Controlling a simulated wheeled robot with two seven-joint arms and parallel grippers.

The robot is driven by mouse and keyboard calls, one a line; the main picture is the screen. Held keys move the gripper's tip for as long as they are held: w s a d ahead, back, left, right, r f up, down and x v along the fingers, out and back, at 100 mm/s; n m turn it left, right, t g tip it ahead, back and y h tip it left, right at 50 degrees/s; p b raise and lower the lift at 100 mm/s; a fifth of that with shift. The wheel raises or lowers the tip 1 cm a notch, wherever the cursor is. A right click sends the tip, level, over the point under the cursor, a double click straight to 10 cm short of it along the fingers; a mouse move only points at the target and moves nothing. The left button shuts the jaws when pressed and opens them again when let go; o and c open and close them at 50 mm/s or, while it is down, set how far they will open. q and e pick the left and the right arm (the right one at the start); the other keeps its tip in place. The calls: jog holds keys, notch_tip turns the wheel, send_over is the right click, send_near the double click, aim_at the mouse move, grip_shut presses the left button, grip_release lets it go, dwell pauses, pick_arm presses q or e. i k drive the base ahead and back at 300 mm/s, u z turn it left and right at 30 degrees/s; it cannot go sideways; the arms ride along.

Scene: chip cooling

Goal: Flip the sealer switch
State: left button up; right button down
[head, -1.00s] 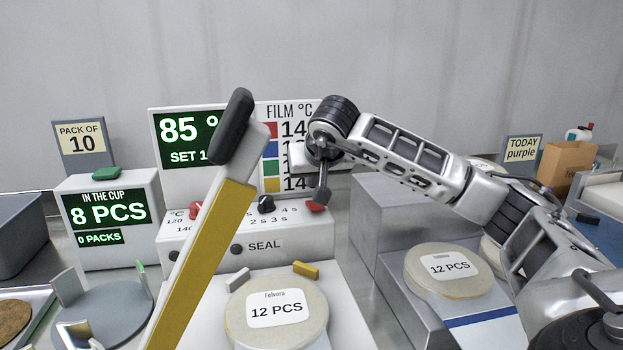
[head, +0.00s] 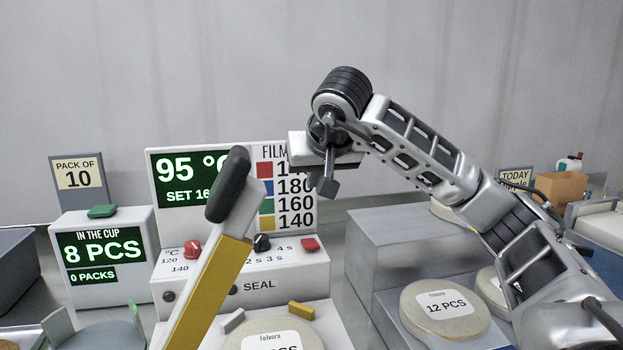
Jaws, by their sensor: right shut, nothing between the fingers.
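The sealer (head: 285,268) is a white box marked SEAL. Its red switch (head: 310,244) sits at the right end of the top panel; I cannot tell which way it is tipped. The display (head: 180,168) reads 95 °C, with a set value starting 16, partly hidden. The sealer's yellow lever (head: 208,290) with a black handle (head: 228,185) stands raised in front. My right gripper (head: 328,187) is shut and empty, pointing down above the red switch and apart from it. My left gripper is not in view.
A red knob (head: 192,249) and a black knob (head: 262,242) share the panel. A film temperature chart (head: 268,205) stands behind. The counter (head: 103,250) at left reads 8 PCS. A round 12 PCS pack (head: 445,310) lies at right.

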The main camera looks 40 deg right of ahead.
aim_at(309, 244)
jog(key=k, duration=1)
